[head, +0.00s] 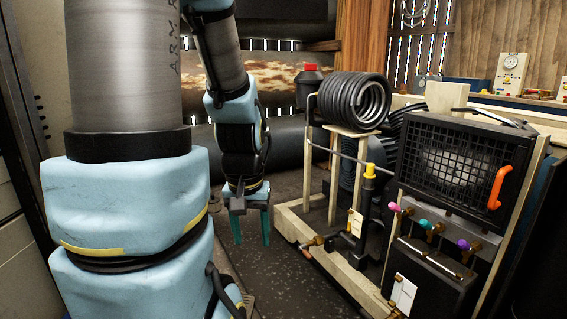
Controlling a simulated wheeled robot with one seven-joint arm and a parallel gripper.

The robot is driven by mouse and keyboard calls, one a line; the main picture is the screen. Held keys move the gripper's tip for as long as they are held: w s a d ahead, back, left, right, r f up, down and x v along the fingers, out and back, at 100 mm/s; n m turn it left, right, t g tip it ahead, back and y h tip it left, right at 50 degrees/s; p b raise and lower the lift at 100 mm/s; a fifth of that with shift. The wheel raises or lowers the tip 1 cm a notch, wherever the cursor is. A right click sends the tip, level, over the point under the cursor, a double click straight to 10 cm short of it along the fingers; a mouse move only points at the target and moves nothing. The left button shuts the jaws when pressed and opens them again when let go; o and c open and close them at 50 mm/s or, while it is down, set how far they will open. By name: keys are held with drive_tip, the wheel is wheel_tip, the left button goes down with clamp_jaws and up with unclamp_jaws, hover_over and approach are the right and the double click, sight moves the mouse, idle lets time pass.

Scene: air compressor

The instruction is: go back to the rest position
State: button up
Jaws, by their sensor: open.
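My gripper (251,240) hangs down left of centre in the head view, with its two teal fingers apart and nothing between them. It is above the dark floor, to the left of the air compressor. The air compressor stands on a pale wooden frame (294,228). It has a black coil (345,101) on top, a black grille panel (452,165) with an orange handle (499,187), and a yellow-topped valve (369,172). Pink (394,208), teal (424,223) and purple (463,244) knobs sit below the grille. My arm hides part of the left side.
A large rusty pipe (280,78) and dark pipes lie behind my arm. A bench with gauges (511,62) stands at the back right. A dark cabinet (22,110) is at the left edge. The dark floor (275,275) under my gripper is clear.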

wheel_tip(320, 180, up, 19)
drive_tip(key=p, duration=1.6)
